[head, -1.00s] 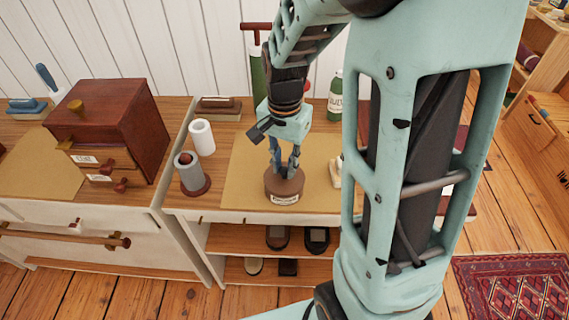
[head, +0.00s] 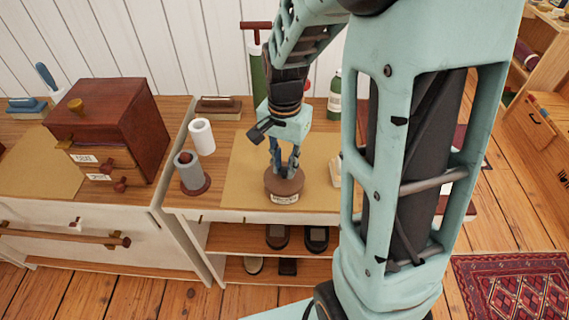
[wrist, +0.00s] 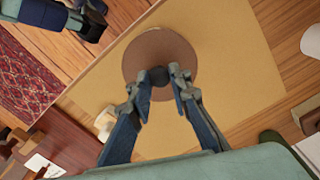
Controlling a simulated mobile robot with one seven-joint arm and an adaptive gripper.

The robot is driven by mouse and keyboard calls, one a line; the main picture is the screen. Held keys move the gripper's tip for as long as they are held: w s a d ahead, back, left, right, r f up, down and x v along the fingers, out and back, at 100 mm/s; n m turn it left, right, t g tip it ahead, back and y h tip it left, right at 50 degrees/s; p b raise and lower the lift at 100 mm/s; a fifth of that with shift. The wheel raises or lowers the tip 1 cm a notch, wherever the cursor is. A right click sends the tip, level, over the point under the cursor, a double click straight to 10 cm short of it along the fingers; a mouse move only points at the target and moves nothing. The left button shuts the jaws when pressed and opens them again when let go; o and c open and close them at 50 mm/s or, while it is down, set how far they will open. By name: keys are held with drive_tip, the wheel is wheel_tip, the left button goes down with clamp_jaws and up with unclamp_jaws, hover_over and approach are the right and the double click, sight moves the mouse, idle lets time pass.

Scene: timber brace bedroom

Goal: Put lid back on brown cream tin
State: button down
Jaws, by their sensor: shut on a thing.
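The brown cream tin (head: 285,194) stands upright on a tan mat (head: 240,177) on the wooden bench, its pale label facing front. The brown round lid (wrist: 160,47) fills the middle of the wrist view and hides the tin beneath it. In the head view the lid (head: 285,178) appears to be on top of the tin; whether it is fully seated I cannot tell. My gripper (head: 284,168) points down over the tin, its fingers shut on the lid's small dark knob. The knob (wrist: 159,75) shows between the fingertips in the wrist view.
Left of the mat stand a grey cylinder on a red-brown base (head: 190,172) and a white cylinder (head: 201,136). A dark red wooden box (head: 120,125) is farther left. A brush (head: 218,107) and a green bottle (head: 335,97) stand behind. A cream object (head: 335,170) is close right.

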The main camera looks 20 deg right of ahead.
drive_tip(key=c, duration=1.2)
unclamp_jaws()
drive_tip(key=shift+c, duration=0.2)
drive_tip(key=shift+r+p, duration=2.9)
drive_tip(key=shift+r, duration=0.6)
drive_tip(key=shift+c, duration=0.4)
clamp_jaws()
